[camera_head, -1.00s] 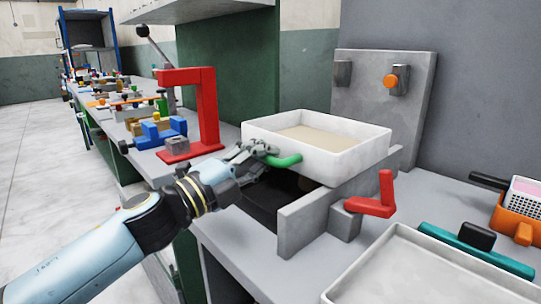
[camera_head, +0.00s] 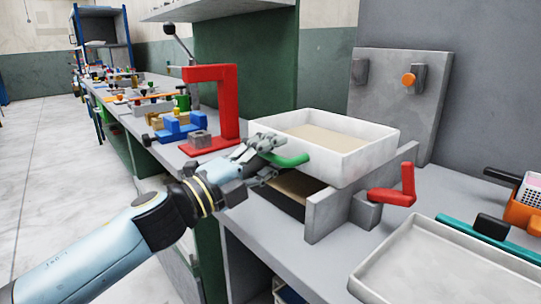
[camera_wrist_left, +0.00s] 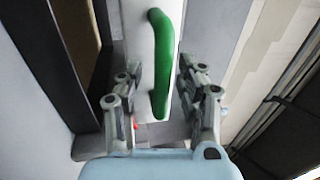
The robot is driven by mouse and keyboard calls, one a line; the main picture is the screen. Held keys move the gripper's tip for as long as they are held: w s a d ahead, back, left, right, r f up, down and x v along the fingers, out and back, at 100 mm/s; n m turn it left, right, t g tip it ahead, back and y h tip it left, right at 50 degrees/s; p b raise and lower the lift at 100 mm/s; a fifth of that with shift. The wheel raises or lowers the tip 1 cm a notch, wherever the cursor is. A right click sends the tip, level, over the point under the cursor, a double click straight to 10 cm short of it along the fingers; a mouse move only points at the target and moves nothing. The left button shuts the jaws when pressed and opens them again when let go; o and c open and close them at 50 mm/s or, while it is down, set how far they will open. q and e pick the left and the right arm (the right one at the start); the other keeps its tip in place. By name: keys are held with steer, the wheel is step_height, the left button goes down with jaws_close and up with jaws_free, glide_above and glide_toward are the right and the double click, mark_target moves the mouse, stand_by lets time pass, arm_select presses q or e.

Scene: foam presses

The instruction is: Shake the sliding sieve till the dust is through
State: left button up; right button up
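The sieve (camera_head: 350,164) is a white open box with a flat layer of tan dust (camera_head: 325,138) inside. It sits over a grey rail (camera_head: 322,217), with a dark bin beneath it. A tan surface (camera_head: 297,187) shows in that bin, partly hidden by the sieve. The sieve's green handle (camera_head: 288,160) points toward my left gripper (camera_head: 268,156). In the left wrist view the handle (camera_wrist_left: 162,65) lies between the two fingers (camera_wrist_left: 160,85), with a gap visible on either side. My right gripper is out of view.
A red crank (camera_head: 395,193) sticks up beside the rail. A pale tray (camera_head: 450,265) stands at the front right, with a teal bar (camera_head: 465,228) behind it. A red press frame (camera_head: 228,100) stands left of the sieve. A grey panel with an orange knob (camera_head: 408,80) stands behind.

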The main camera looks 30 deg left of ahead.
arm_select(q)
steer(key=shift+s+a+f, duration=0.15)
steer(key=shift+s+a, duration=0.1)
steer(key=shift+s, duration=0.35)
steer(key=v, duration=1)
steer(key=shift+s, duration=0.3)
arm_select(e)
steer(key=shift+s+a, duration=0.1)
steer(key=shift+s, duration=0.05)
arm_select(q)
steer(key=shift+a+f, duration=0.1)
